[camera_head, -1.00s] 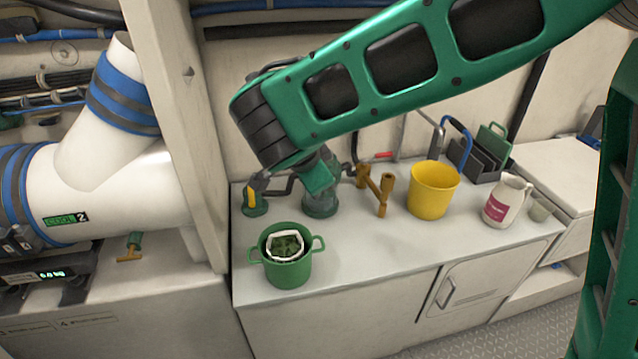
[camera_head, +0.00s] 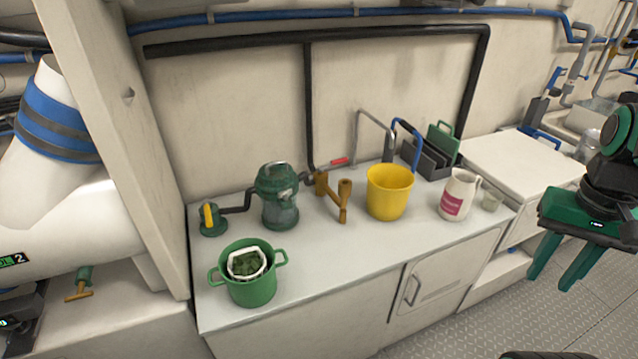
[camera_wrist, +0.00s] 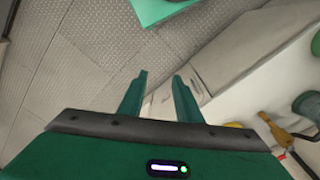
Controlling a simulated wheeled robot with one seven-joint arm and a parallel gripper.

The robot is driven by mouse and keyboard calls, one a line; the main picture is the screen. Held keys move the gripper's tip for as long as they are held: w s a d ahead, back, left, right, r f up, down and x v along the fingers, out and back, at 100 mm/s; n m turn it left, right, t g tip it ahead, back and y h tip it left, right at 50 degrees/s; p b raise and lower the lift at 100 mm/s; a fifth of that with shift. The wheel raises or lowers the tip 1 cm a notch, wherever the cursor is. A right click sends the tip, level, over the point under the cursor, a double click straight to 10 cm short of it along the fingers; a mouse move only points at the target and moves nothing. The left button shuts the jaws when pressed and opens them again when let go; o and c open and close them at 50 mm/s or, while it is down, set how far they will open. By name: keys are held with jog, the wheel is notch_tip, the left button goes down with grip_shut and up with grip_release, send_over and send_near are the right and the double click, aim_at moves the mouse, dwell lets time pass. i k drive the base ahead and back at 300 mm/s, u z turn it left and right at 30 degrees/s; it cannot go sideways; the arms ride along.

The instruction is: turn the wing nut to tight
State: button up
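A green strainer (camera_head: 277,205) with a clear lower bowl stands at the back left of the white counter (camera_head: 330,255). I cannot clearly make out a wing nut; the strainer's lid (camera_head: 276,172) is too small in view to show one. A green valve with a yellow handle (camera_head: 209,216) sits left of the strainer, joined to it by a dark pipe. My gripper (camera_head: 552,282) is open and empty, pointing down over the floor at the right, well away from the strainer. Its two fingers stand apart in the wrist view (camera_wrist: 160,75).
A green pot (camera_head: 250,290) with a white-rimmed basket stands in front of the strainer. The front counter middle is clear.

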aim_at(285, 194)
jog(key=z, duration=1.05)
jog(key=k, duration=0.6)
jog(key=u, duration=1.65)
jog(key=i, duration=1)
